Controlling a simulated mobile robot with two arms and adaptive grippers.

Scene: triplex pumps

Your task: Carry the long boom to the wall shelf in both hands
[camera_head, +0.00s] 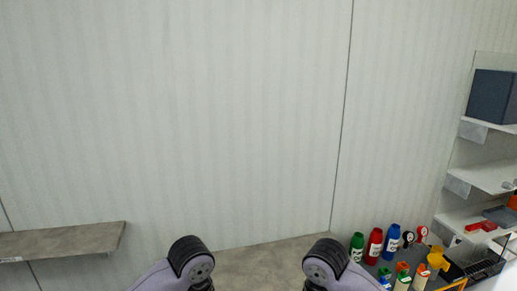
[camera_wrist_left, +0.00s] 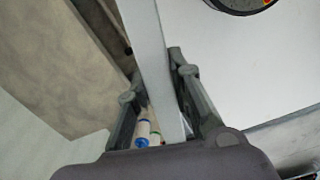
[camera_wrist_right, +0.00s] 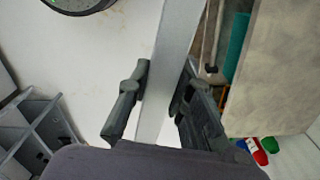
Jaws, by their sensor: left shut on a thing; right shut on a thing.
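The long boom is a straight, pale grey bar. It shows in the left wrist view (camera_wrist_left: 148,40) and in the right wrist view (camera_wrist_right: 178,40), running away between the fingers; its ends are not seen. My left gripper (camera_wrist_left: 158,85) is shut on the boom, with a dark finger on each side. My right gripper (camera_wrist_right: 163,85) is shut on it in the same way. Neither gripper nor the boom shows in the head view. A grey-brown wall shelf (camera_head: 62,241) is at the left of the head view, its visible top bare.
A grey-brown surface (camera_head: 265,258) lies at the foot of the pale wall (camera_head: 200,110); I cannot tell whether it is a shelf. At right are coloured bottles (camera_head: 375,243) and a white shelf unit (camera_head: 490,177) with a dark box (camera_head: 492,97).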

